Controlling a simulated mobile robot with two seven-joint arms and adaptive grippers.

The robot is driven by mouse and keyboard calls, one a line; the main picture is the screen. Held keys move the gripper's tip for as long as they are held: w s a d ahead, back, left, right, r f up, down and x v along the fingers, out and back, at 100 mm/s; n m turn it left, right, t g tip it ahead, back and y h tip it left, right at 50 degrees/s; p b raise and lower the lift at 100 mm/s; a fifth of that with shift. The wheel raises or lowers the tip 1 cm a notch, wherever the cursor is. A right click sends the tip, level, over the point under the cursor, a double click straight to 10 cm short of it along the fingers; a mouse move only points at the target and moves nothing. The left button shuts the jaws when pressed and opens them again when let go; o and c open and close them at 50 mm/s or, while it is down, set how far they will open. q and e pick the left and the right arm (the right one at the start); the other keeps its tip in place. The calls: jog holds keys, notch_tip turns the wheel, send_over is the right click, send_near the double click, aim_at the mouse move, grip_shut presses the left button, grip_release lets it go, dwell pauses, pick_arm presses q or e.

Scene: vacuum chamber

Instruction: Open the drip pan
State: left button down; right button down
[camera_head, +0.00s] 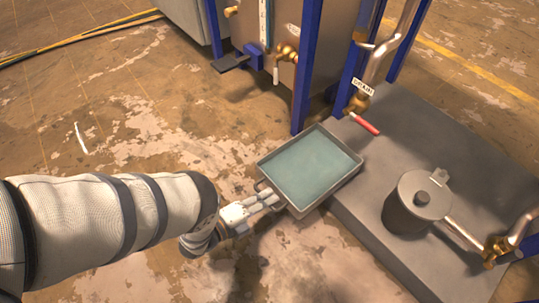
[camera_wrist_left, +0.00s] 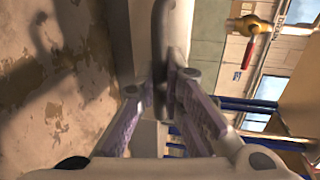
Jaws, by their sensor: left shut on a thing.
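The drip pan (camera_head: 309,167) is a grey rectangular tray with blue-green liquid in it. It sits out past the left edge of the grey plinth, beside a blue post, below the drain valve with the red handle (camera_head: 364,124). My left gripper (camera_head: 270,197) comes in from the left and is shut on the pan's handle at its near left side. In the left wrist view my gripper's fingers (camera_wrist_left: 172,95) are close together around a dark bar, and the pan's pale wall is behind them. The right gripper is in neither view.
A grey canister (camera_head: 416,202) with a lid stands on the plinth (camera_head: 430,117) to the right, joined to brass pipework. Blue posts (camera_head: 307,65) and a steel tank stand behind the pan. A yellow hose (camera_head: 85,36) lies far left. The floor left of the pan is clear.

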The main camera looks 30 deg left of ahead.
pick_arm(q)
jog(key=c, duration=1.7)
grip_release()
jog(key=v, duration=1.2)
